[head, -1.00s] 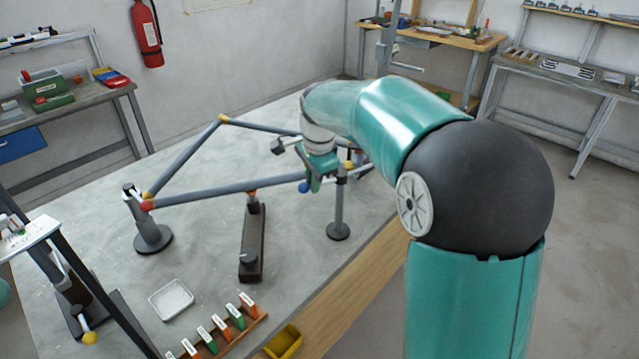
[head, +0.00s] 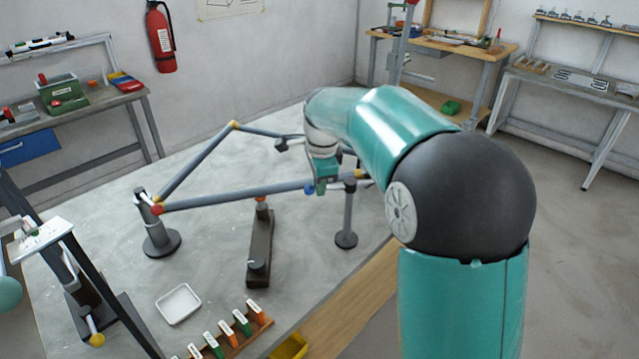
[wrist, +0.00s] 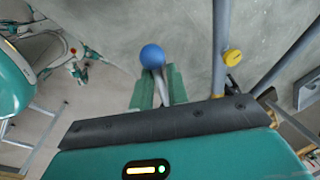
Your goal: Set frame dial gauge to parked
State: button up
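My gripper (head: 322,188) is at the right end of the tube frame (head: 235,194), above the table. In the wrist view its two green fingers (wrist: 159,88) stand a little apart. A blue ball (wrist: 152,57) shows at their tips, with a narrow grey piece between them. I cannot tell whether the fingers press on it. The blue ball (head: 309,188) also shows beside the gripper in the head view. A dark bar with a knob and an orange tip (head: 259,250) stands under the front tube; it may be the dial gauge's mount. No dial face can be made out.
A round-based post (head: 347,215) stands just right of the gripper, with a yellow ball (wrist: 232,57) near it. Another post (head: 160,235) holds the red-jointed left corner. A white tray (head: 178,304) and a rack of coloured tags (head: 228,335) lie at the front.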

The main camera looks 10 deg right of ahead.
jog(key=shift+o, duration=1.3)
notch_tip(320, 180, up, 14)
jog(key=s, duration=0.2)
jog(key=shift+s+f, duration=0.15)
jog(key=shift+s, duration=0.05)
jog(key=shift+d, duration=0.1)
